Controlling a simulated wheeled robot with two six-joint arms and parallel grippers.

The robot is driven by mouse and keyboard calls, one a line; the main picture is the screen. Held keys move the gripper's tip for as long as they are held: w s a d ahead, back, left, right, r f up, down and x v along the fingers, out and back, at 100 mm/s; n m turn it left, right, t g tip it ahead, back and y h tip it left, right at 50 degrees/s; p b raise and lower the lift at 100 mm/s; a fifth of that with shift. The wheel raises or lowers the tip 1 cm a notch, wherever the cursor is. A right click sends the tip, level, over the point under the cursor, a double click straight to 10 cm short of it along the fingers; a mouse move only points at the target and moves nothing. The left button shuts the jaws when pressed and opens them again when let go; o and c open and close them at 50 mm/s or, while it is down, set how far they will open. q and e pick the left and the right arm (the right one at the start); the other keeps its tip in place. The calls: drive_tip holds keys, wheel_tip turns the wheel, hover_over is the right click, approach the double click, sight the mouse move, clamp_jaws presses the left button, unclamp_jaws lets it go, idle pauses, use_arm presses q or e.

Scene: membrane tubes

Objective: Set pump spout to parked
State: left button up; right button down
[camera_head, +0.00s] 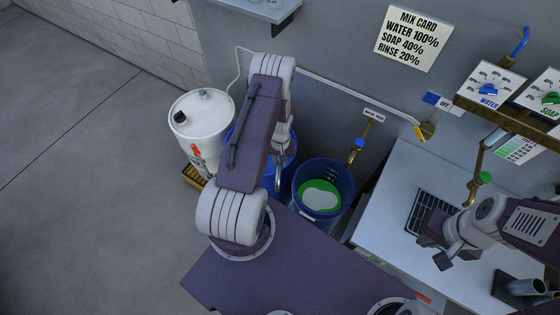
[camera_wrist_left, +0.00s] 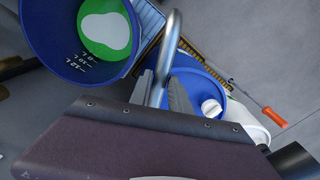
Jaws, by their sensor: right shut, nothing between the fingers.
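The pump spout is a bent grey metal tube (camera_wrist_left: 167,50) in the left wrist view, rising beside the blue bucket. My left gripper (camera_wrist_left: 161,85) has one finger on each side of it. Whether the fingers press on the tube cannot be told. In the head view my left arm hides most of this; a piece of grey tube (camera_head: 278,177) shows beside the arm. A blue drum (camera_wrist_left: 195,95) with a white cap lies beyond the fingers. My right gripper (camera_head: 441,252) is shut and empty above the white counter.
A blue bucket (camera_head: 346,192) with green and white contents stands right of my left arm. A white drum (camera_head: 201,115) stands left, with an orange-handled tool (camera_wrist_left: 272,116) beside it. Wall dials and brass pipes are at right. The left floor is clear.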

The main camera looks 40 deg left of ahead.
use_arm(q)
drive_tip(key=shift+o, duration=1.1)
